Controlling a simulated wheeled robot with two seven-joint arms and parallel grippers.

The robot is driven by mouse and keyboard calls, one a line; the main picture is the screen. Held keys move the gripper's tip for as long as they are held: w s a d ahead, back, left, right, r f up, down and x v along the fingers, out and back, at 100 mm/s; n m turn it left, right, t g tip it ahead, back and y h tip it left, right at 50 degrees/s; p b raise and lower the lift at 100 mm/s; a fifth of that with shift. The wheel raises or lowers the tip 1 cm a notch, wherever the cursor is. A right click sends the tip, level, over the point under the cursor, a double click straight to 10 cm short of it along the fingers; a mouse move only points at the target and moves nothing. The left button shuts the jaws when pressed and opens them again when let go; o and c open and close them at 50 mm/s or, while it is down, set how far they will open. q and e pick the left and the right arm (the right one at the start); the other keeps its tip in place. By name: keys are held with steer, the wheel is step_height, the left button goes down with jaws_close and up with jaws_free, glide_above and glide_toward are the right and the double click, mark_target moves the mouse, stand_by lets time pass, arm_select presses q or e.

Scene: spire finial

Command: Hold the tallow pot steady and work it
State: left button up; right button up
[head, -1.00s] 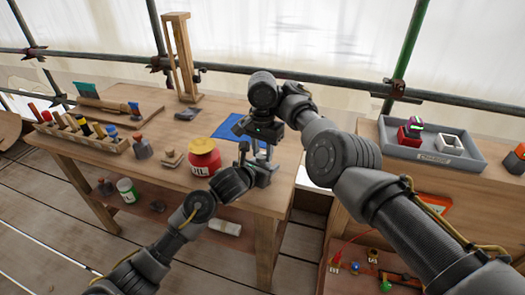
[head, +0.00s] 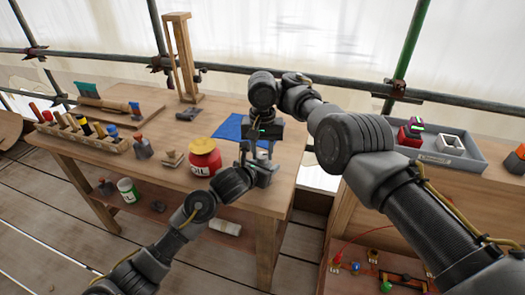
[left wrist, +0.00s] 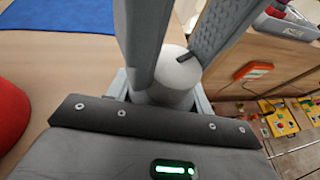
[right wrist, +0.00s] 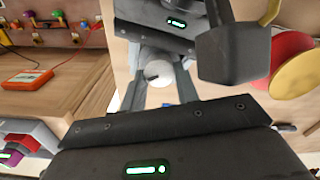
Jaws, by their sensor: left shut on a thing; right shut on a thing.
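The tallow pot looks like a small pale grey cylinder with a dark slot on its top. It shows in the left wrist view (left wrist: 178,75) and the right wrist view (right wrist: 158,73). My left gripper (head: 260,172) is shut on it low down, at the right front of the bench. My right gripper (head: 262,150) comes from above, its fingers shut around the pot's upper part. In the head view the grippers mostly hide the pot. Whether the right fingers hold a separate lid cannot be told.
A red oil jar (head: 205,160) with a yellow lid stands close left of the grippers. A blue cloth (head: 228,128) lies behind. A tool rack (head: 85,138) is at the left. A grey tray (head: 462,150) sits on the right bench. A scaffold rail crosses behind.

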mark_target(262, 154)
stand_by(0.4)
steer(key=o, duration=1)
step_height(262, 154, up, 12)
